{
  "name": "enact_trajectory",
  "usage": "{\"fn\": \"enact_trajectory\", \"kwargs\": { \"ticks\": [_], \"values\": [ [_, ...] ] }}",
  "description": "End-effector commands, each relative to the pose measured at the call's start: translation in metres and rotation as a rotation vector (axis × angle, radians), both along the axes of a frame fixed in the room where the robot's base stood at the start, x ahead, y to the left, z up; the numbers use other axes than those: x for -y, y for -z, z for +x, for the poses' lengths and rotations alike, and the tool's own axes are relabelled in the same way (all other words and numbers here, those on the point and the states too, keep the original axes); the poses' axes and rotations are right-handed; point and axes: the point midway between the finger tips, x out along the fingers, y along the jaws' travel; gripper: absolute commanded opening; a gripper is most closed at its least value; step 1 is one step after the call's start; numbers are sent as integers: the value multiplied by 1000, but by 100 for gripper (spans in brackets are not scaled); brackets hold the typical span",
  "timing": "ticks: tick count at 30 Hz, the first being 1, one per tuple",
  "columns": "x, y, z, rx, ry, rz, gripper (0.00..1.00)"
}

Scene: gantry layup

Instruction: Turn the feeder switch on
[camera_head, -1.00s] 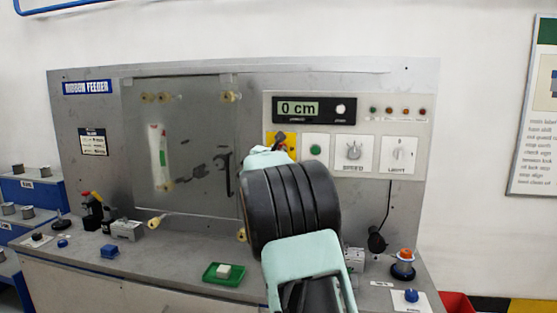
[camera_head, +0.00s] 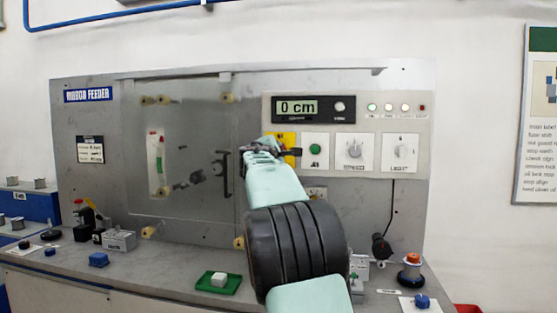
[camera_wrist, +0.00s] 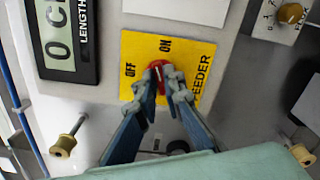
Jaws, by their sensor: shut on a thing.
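The feeder switch is a red knob (camera_wrist: 158,68) on a yellow plate (camera_wrist: 190,55) marked OFF and ON in the wrist view. My gripper (camera_wrist: 159,80) is shut on the red knob, with one fingertip on each side. The fingers hide part of the knob, and I cannot tell exactly which mark it points at. In the head view the yellow plate (camera_head: 289,140) shows behind my gripper (camera_head: 272,148), and the knob is hidden there.
The display (camera_head: 296,108) reads 0 cm above the plate. A green button (camera_head: 315,149), a speed dial (camera_head: 354,151) and a light dial (camera_head: 401,152) sit to the right. A clear door with a black handle (camera_head: 224,172) is to the left. A green tray (camera_head: 206,287) lies on the bench.

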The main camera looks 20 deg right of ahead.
Motion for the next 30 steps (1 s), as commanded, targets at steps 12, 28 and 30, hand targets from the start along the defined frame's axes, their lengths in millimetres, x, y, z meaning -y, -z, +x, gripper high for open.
{"fn": "enact_trajectory", "kwargs": {
  "ticks": [12, 28, 30],
  "values": [
    [1, 2, 0, 174, 0, 254, 0],
    [1, 1, 0, 240, 1, 355, 0],
    [1, 1, 0, 241, 1, 356, 0]
  ]
}}
